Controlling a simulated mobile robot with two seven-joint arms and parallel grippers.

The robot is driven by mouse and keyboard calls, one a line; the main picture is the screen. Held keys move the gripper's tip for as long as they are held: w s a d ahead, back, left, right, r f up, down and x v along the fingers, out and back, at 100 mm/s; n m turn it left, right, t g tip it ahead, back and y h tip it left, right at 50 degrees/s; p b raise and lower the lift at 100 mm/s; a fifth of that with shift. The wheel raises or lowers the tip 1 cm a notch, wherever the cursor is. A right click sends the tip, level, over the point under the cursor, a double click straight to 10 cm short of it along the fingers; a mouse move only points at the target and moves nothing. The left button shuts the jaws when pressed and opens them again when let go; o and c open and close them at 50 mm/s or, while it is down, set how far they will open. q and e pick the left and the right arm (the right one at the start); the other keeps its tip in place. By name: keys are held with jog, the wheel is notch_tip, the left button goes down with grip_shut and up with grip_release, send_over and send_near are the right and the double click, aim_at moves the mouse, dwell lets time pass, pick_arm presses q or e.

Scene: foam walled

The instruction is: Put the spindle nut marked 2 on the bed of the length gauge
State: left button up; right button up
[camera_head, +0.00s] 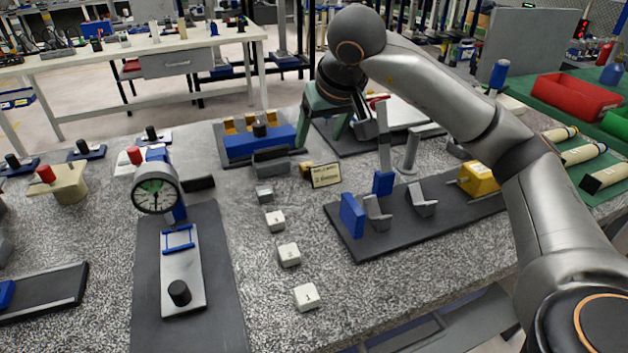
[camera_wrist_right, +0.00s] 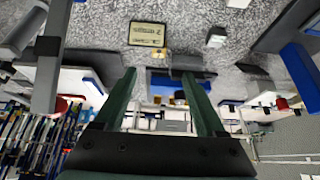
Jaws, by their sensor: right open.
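Several small pale nut blocks stand in a row on the speckled bench in the head view. The nearest (camera_head: 307,297) shows a 1. The block behind it (camera_head: 289,255) seems to bear a 2, and a farther one (camera_head: 275,221) has a mark too small to read. The length gauge has a round dial (camera_head: 155,190) above a grey bed (camera_head: 181,273) with a blue outline (camera_head: 179,238) and a black knob. My right gripper (camera_head: 324,138), with green fingers, is open above the back of the bench, behind the row. Its fingers (camera_wrist_right: 158,74) hold nothing in the wrist view.
A small sign (camera_head: 326,175) stands right of the row. A dark plate with blue and grey blocks (camera_head: 352,215) lies farther right. A blue fixture (camera_head: 262,143) stands at the back. Bare bench (camera_head: 345,285) lies right of the nearest block.

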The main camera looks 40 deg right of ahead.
jog(key=b, duration=0.1)
send_near(308, 167)
jog(key=x, duration=0.3)
jog(key=shift+w+f, duration=0.2)
jog(key=shift+f, duration=0.25)
jog(key=b+x, duration=0.1)
jog(key=x, duration=0.3)
jog(key=shift+d+f, duration=0.1)
jog(key=shift+w+d+f, duration=0.1)
jog(key=shift+w+f, duration=0.2)
jog(key=shift+f, duration=0.05)
jog(key=shift+c, duration=0.4)
jog(key=shift+r, duration=0.1)
grip_shut()
